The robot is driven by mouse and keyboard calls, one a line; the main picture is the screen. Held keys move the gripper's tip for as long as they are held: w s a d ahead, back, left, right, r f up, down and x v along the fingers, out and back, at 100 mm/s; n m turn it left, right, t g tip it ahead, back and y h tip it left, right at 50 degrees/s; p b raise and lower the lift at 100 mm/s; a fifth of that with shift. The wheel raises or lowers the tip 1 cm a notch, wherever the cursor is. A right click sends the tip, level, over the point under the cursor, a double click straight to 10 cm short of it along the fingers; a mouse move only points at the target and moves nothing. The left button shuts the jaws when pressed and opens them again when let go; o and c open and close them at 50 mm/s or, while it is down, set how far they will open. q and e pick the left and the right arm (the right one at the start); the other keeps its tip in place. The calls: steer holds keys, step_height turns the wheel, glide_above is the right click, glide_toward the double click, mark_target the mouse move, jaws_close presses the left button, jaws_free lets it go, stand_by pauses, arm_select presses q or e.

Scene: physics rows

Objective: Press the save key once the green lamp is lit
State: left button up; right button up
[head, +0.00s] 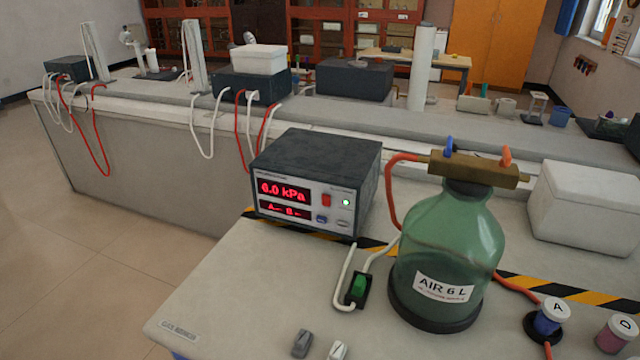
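A dark box meter (318,165) stands on the bench with its pale front panel facing me. Its upper red display (284,190) seems to read 0.0 or 6.0 kPa. A small round lamp (346,202) at the panel's right looks bright and pale green-white. Left of it is a red key (326,200). Below are a blue key (322,218) and a pale key (343,222); their labels are too small to read, so I cannot tell which is save. I see neither of my grippers.
A green bottle (450,245) marked AIR 6 L stands right of the meter. A green switch (358,287) with white cable lies in front. Two small grey and white pieces (302,343) lie at the front. Lidded pots (551,316) and a white box (588,212) are at right.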

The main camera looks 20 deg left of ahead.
arm_select(q)
jaws_close()
stand_by(0.3)
stand_by(1.2)
